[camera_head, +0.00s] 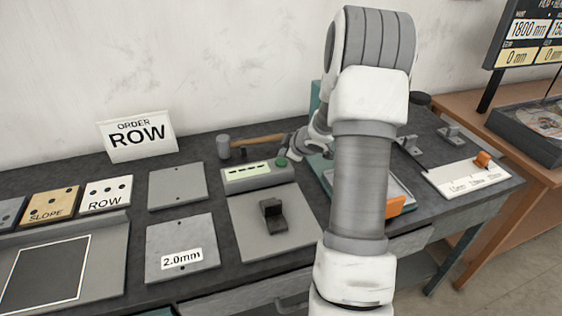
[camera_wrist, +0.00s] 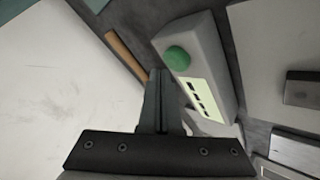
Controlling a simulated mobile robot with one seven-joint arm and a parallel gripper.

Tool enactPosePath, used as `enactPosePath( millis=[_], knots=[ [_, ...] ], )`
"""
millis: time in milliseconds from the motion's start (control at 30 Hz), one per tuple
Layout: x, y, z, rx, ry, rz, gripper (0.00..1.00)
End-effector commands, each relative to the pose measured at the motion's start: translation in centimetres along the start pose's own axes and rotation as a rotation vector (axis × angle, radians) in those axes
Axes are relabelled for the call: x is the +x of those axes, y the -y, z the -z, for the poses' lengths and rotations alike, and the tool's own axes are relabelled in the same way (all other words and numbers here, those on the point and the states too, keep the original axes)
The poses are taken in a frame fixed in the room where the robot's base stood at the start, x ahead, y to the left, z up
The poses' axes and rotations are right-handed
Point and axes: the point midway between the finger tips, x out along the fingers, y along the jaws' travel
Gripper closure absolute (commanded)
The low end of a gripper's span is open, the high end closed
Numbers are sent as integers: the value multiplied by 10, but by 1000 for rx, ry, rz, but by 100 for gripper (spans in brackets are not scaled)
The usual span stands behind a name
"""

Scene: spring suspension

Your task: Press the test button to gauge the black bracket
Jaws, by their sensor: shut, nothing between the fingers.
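The black bracket (camera_head: 272,215) is a small L-shaped piece standing on a grey plate (camera_head: 248,240) in the middle of the table. Behind it is a grey tester box (camera_head: 258,178) with a pale display (camera_head: 247,171) and a round green test button (camera_head: 282,162) at its right end. In the wrist view the green button (camera_wrist: 177,58) is unobstructed, just beyond and to the right of my shut fingertips (camera_wrist: 160,75). My gripper (camera_head: 290,150) is shut and empty, close to the button; I cannot tell whether it touches. The bracket also shows in the wrist view (camera_wrist: 303,90).
A hammer (camera_head: 224,145) lies behind the tester. Left are an ORDER ROW sign (camera_head: 138,136), a plate labelled 2.0mm (camera_head: 181,235), and SLOPE and ROW cards (camera_head: 106,194). A tray with an orange part (camera_head: 396,206) and a white scale (camera_head: 466,178) lie to the right.

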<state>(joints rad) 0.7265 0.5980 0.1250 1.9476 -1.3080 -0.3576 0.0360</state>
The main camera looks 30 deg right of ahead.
Motion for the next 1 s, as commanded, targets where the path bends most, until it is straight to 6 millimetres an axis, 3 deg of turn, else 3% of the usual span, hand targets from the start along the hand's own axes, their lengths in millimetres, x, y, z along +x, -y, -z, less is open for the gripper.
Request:
enactPosePath(
  millis=[1000],
  knots=[
    [9, 7, -6, 0, 0, 1, 100]
  ],
)
